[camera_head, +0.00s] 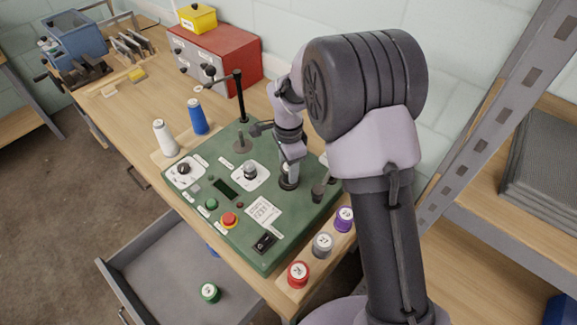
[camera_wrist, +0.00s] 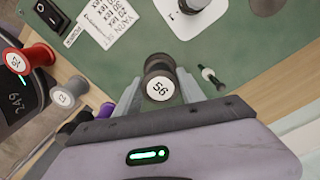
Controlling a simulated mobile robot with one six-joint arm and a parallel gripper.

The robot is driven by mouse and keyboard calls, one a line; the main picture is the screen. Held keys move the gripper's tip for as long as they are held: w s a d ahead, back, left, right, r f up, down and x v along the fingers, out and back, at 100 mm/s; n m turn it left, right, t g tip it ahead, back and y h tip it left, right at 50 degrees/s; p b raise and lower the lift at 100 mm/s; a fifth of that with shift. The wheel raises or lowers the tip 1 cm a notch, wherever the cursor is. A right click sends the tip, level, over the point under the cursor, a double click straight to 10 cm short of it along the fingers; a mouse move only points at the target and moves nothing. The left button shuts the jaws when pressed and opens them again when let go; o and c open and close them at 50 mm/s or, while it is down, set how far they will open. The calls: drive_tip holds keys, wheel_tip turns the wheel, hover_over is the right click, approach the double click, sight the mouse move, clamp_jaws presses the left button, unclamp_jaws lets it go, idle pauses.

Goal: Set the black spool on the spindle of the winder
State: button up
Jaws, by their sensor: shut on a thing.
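The black spool (camera_wrist: 158,80), with a white numbered label on its top, stands between the two fingers of my gripper (camera_wrist: 158,92) in the wrist view. My gripper is shut on it. In the head view my gripper (camera_head: 288,172) and the spool are low over the right part of the green winder panel (camera_head: 205,163); I cannot tell if the spool touches it. A short grey post on a round base (camera_head: 243,142), which looks like the spindle, stands to the left and farther back. In the wrist view its base (camera_wrist: 268,6) is cut off at the top right.
A tall black bent rod (camera_head: 240,97) rises at the panel's back. Red (camera_head: 298,273), grey (camera_head: 322,245) and purple (camera_head: 344,218) spools stand along the right edge. An open drawer (camera_head: 150,285) holds a green spool (camera_head: 209,292).

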drive_tip(key=shift+f, duration=0.1)
drive_tip(key=o, duration=1.4)
drive_tip(key=shift+o, duration=0.2)
